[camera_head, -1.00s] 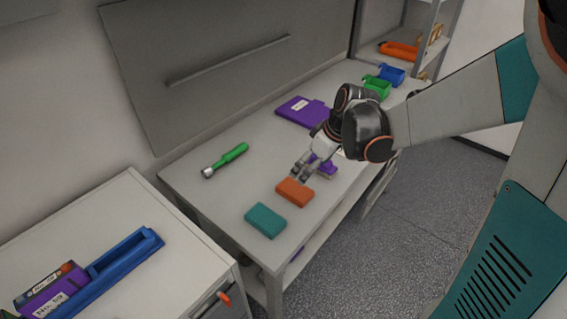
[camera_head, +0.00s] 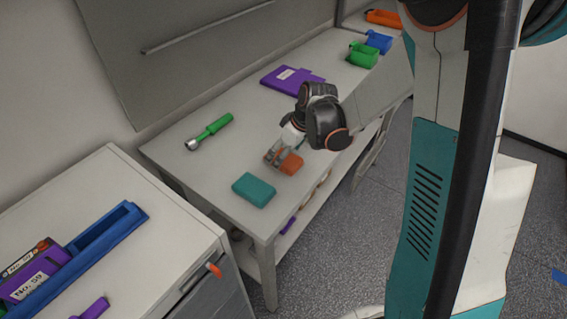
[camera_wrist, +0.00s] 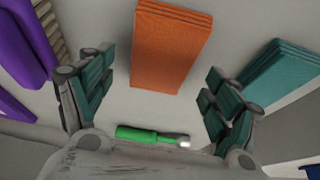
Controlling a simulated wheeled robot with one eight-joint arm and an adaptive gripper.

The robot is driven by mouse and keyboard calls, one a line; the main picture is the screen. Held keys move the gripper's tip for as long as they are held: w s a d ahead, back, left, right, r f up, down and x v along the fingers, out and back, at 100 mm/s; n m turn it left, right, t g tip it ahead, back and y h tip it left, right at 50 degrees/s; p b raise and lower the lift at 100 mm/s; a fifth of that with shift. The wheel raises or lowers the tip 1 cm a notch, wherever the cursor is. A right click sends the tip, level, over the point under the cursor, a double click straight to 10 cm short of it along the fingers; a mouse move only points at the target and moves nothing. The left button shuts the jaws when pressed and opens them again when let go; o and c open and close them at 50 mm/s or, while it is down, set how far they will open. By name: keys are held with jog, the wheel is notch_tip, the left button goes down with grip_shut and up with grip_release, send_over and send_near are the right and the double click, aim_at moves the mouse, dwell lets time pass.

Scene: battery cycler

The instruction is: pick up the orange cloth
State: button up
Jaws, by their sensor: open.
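The orange cloth (camera_head: 291,163) is a folded block lying on the grey workbench (camera_head: 225,165) in the head view, partly hidden by my gripper (camera_head: 279,152). In the wrist view the orange cloth (camera_wrist: 172,45) shows at top centre, and my gripper (camera_wrist: 155,75) has its two teal-padded fingers spread wide, one on either side of the cloth's lower end. Nothing is held. In the head view the fingers are at the cloth's left side, close to it; I cannot tell whether they touch it.
A teal folded cloth (camera_head: 254,189) lies near the orange one, toward the bench's near end. A green flashlight (camera_head: 210,131) lies behind. A purple bristled object (camera_wrist: 25,40) is left in the wrist view.

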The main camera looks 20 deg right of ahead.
jog(key=shift+w+a+f, duration=0.15)
jog(key=shift+w+f, duration=0.05)
jog(key=shift+f, duration=0.4)
jog(key=shift+f+b, duration=0.25)
jog(key=shift+b, duration=0.1)
jog(key=shift+s, duration=0.1)
jog(key=c, duration=1.1)
